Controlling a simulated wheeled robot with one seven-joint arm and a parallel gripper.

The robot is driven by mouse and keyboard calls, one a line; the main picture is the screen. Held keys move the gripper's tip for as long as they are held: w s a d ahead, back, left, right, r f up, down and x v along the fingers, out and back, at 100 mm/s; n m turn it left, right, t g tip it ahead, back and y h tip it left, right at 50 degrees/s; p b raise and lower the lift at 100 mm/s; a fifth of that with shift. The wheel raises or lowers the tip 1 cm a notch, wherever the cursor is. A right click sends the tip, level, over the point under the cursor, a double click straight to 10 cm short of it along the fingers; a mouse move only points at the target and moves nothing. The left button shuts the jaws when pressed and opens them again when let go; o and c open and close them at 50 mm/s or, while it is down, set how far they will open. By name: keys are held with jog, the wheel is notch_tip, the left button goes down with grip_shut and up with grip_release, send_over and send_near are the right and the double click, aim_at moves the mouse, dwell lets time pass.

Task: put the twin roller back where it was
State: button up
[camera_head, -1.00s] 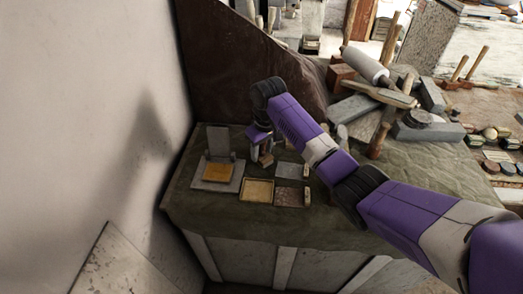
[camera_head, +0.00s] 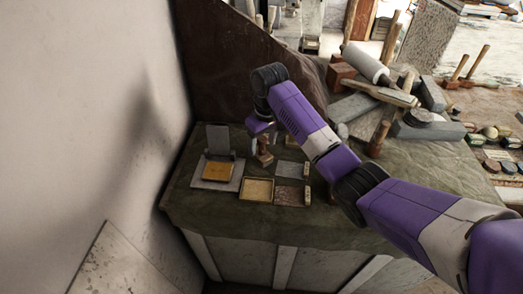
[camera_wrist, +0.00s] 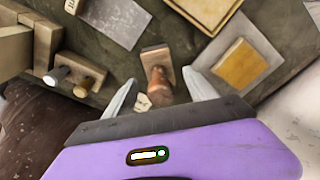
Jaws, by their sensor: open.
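My gripper (camera_wrist: 165,90) is open, its two grey fingertips apart. Between and beyond them stands a small wooden tool with a rounded handle (camera_wrist: 159,84) on a flat block base. The fingers do not appear to touch it. In the head view, this tool (camera_head: 264,151) stands on the cloth-covered table, just below and right of my gripper's purple body, behind the yellow tray; my fingertips are hard to make out there. I cannot tell for sure that this tool is the twin roller.
Near the tool lie a yellow pad on a grey plate (camera_head: 218,171), a yellow tray (camera_head: 258,190), a grey plate (camera_head: 289,169) and a brown plate (camera_head: 289,195). Wooden blocks (camera_wrist: 48,45) and capped pegs stand at the wrist view's left. Stone blocks and a large roller (camera_head: 366,64) crowd the right.

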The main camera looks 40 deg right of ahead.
jog(key=r, duration=0.5)
jog(key=s+r, duration=0.1)
jog(key=r, duration=0.2)
jog(key=shift+r, duration=0.3)
